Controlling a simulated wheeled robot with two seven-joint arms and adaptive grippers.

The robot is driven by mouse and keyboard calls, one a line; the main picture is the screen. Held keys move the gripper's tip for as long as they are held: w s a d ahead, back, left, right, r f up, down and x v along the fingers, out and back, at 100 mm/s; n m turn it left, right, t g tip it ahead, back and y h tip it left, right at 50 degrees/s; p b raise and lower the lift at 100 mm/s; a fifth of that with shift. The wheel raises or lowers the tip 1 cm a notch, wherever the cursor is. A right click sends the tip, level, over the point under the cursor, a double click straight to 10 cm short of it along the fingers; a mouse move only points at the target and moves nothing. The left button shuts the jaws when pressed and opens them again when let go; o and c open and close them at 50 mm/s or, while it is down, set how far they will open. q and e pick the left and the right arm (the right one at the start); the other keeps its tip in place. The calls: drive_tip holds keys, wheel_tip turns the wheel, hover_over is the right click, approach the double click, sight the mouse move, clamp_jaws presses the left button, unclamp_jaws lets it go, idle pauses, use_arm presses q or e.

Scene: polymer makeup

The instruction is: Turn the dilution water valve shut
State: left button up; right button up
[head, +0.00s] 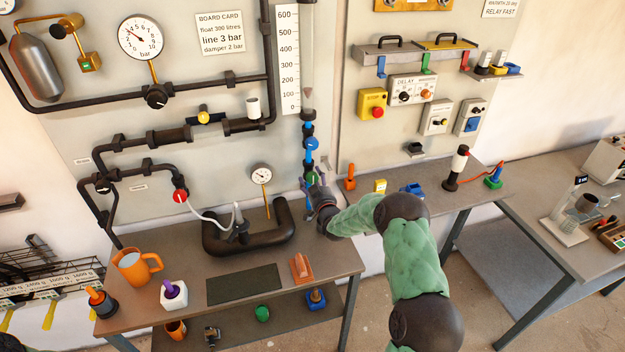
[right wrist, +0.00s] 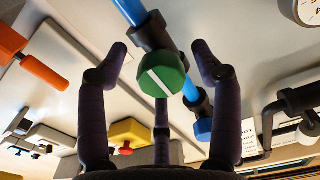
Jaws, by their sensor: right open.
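A green valve knob (right wrist: 162,76) with a white line across its face sits on the blue pipe (right wrist: 130,10) in the right wrist view. My right gripper (right wrist: 160,62) is open around it, with a finger on each side and a third behind. Gaps show between the side fingers and the knob. In the head view my right gripper (head: 313,184) is at the lower part of the blue pipe and mostly hides the green knob. A blue knob (head: 311,143) is higher on the same pipe. No label names the dilution water valve legibly. My left gripper is out of view.
The scale tube (head: 288,60) stands above the blue pipe. A small gauge (head: 261,173) and a thick dark U-shaped pipe (head: 250,242) are left of my right gripper. An orange-handled tool (head: 348,180) stands close on the right. A bench (head: 340,262) lies below.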

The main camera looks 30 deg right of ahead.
drive_tip(key=shift+w+d, duration=0.15)
drive_tip(key=shift+w, duration=0.3)
drive_tip(key=c, duration=1.2)
drive_tip(key=shift+o, duration=0.2)
drive_tip(key=shift+f, duration=0.1)
